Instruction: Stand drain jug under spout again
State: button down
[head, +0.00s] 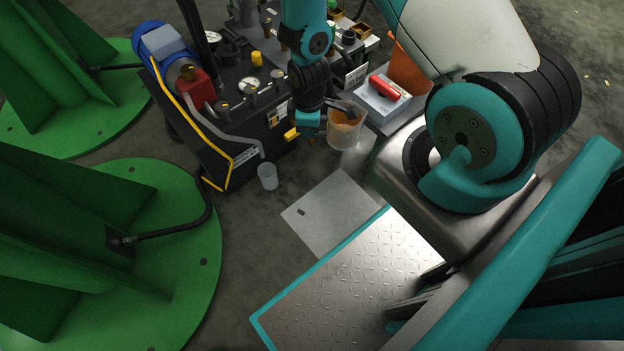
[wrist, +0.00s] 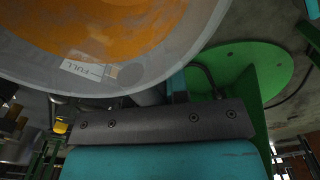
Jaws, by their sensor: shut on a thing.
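A translucent jug (head: 344,136) with orange contents is beside the right end of the black machine (head: 240,115) in the head view. My gripper (head: 343,107) is shut on it at its upper part. In the wrist view the jug (wrist: 150,65) fills the top, with a FULL mark on its wall and orange inside; a grey gripper part (wrist: 165,124) shows below it. I cannot tell whether the jug's base touches anything. A small translucent cup (head: 267,176) stands on the floor at the machine's front, near the end of a grey hose (head: 243,146). No spout shows clearly above the jug.
A pale sheet (head: 330,212) lies on the floor. Green round bases (head: 180,230) stand at left. Floor between cup and sheet is clear.

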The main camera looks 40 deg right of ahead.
jog(key=s+f+n+b, duration=0.4)
jog(key=s+f, duration=0.1)
jog(key=f, duration=0.5)
jog(key=s+f+n+b, duration=0.4)
jog(key=s+f, duration=0.1)
jog(key=f, duration=0.5)
jog(key=s+f+n+b, duration=0.3)
jog(key=s+f+b, duration=0.15)
jog(key=f, duration=0.45)
jog(key=w+b, duration=0.9)
jog(key=w, duration=1)
jog(key=shift+n, duration=0.3)
jog(key=f+b, duration=0.1)
jog(key=f, duration=0.1)
jog(key=f+b, duration=0.2)
jog(key=f, duration=0.1)
jog(key=f+b, duration=0.2)
jog(key=shift+s+a+f, duration=0.15)
jog(key=shift+a+f, duration=0.1)
jog(key=shift+a, duration=0.1)
jog(key=shift+r, duration=0.15)
